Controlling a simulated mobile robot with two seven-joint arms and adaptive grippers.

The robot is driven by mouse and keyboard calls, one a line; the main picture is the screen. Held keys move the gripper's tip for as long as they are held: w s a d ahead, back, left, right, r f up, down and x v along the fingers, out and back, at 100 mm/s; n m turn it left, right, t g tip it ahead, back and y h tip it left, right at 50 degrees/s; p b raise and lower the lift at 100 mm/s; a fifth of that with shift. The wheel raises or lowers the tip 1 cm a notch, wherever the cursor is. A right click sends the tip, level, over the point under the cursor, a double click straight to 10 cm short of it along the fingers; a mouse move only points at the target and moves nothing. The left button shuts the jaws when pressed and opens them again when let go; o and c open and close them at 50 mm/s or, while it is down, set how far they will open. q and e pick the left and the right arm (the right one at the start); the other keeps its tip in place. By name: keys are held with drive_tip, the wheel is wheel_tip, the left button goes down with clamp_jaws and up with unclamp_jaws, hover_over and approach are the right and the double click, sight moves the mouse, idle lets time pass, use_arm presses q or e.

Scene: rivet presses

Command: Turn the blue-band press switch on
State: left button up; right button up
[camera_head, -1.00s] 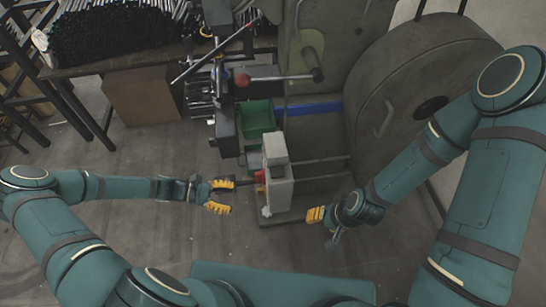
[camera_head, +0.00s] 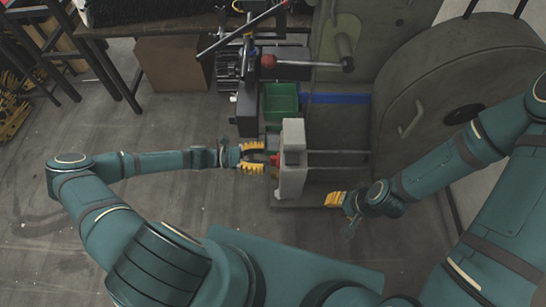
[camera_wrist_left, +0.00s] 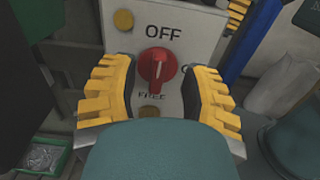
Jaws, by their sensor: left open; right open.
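The red rotary switch (camera_head: 274,160) sits on the left face of the grey control box (camera_head: 292,162) at the press with the blue band (camera_head: 335,98). In the left wrist view the red knob (camera_wrist_left: 158,68) stands upright, its grip in line with the OFF label above it. The lettering below and to the right is partly hidden. My left gripper (camera_head: 258,158) is open at the box, its yellow fingers on either side of the knob, with gaps visible in the left wrist view. My right gripper (camera_head: 335,199) is open and empty, right of the box.
A green bin (camera_head: 281,102) stands behind the box. The large press wheel (camera_head: 450,105) is at the right. A workbench (camera_head: 172,62) stands at the back left.

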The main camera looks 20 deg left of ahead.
sight(273, 157)
use_arm(q)
drive_tip(key=shift+x, duration=1.85)
drive_tip(key=shift+c, duration=0.3)
clamp_jaws()
